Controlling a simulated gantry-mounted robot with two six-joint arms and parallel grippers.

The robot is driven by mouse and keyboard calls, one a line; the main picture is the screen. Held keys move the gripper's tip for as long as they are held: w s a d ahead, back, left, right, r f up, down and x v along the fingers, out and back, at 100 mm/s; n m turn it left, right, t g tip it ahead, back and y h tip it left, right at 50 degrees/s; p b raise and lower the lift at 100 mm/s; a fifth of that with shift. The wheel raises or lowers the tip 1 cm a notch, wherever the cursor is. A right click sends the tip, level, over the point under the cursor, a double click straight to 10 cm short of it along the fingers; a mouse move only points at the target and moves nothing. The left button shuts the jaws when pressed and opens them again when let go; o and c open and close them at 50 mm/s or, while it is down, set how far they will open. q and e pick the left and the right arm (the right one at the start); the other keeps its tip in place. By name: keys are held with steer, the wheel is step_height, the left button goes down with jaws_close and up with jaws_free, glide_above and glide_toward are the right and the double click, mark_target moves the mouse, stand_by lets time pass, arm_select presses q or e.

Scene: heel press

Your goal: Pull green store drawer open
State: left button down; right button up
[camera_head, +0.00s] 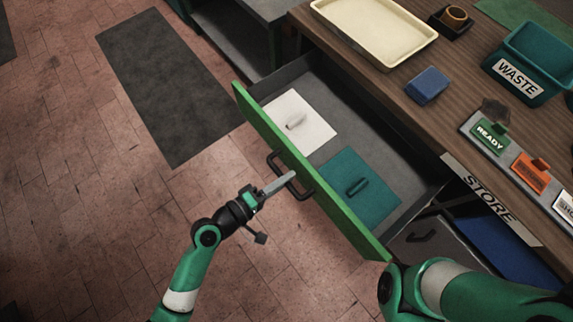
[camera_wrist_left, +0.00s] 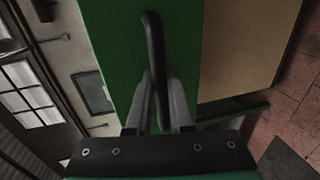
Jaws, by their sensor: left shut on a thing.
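The green store drawer (camera_head: 330,196) stands pulled out from under the wooden workbench, and its grey inside shows. A black bar handle (camera_head: 305,193) is on its green front; the handle also shows in the left wrist view (camera_wrist_left: 154,50). My left gripper (camera_head: 290,176) is at the handle, with its fingers shut on the bar; in the left wrist view the fingers (camera_wrist_left: 157,100) stand on either side of it. Inside the drawer lie a white mat (camera_head: 315,135) and a teal mat (camera_head: 375,185), each with a small thing on it. My right gripper is not in view.
On the workbench (camera_head: 375,80) are a cream tray (camera_head: 345,38), a blue block (camera_head: 428,84), a teal WASTE bin (camera_head: 545,85) and a strip with READY and orange tags (camera_head: 530,172). A green arm link of mine crosses the lower right. Brick floor is clear on the left, with a dark mat (camera_head: 165,80).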

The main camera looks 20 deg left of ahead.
arm_select(q)
steer(key=c, duration=0.8)
jaws_free()
steer(key=shift+s+a, duration=0.1)
steer(key=p+v, duration=0.9)
steer(key=v, duration=0.2)
steer(key=shift+s+a, duration=0.1)
steer(key=shift+s, duration=0.1)
